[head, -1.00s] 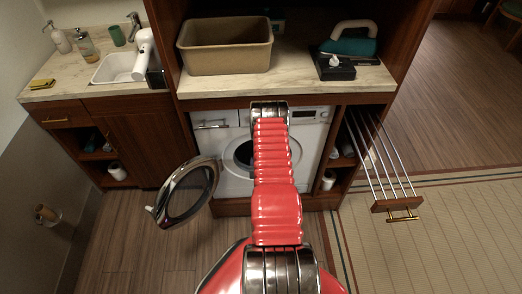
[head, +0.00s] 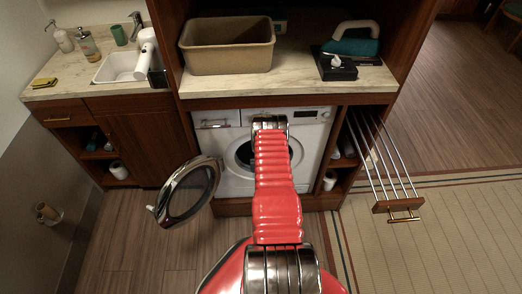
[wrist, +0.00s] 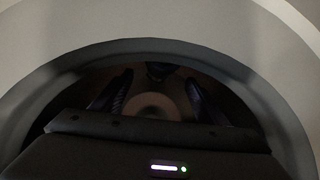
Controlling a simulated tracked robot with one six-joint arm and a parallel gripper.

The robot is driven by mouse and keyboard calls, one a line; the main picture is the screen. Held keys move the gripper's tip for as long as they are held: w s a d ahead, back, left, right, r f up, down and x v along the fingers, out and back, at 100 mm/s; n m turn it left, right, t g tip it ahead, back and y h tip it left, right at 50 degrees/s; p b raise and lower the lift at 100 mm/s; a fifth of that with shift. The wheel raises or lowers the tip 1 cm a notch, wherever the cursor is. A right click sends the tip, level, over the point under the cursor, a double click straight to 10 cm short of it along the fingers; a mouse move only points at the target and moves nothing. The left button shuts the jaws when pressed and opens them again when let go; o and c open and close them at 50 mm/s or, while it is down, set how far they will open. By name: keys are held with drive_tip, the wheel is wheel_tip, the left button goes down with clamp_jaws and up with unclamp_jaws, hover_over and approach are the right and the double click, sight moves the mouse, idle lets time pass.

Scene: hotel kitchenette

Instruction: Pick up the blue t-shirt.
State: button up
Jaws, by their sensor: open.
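My gripper (wrist: 157,88) shows in the wrist view with its two dark fingers apart and nothing visible between them. It points into the dark round opening of the washing machine (head: 314,137). A small dark shape (wrist: 160,71) lies at the far inside of the drum, beyond the fingers; it is too dark to tell whether it is cloth. I cannot make out a blue t-shirt in either view. In the head view my red arm covers the middle of the machine and hides the gripper.
The machine's round door (head: 186,192) hangs open to the left. A rack with metal rods (head: 382,165) is pulled out at the right.

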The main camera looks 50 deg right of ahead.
drive_tip(key=shift+w+d+f, duration=0.3)
drive_tip(key=shift+w+d, duration=0.1)
drive_tip(key=shift+x, duration=2.6)
drive_tip(key=c, duration=1.2)
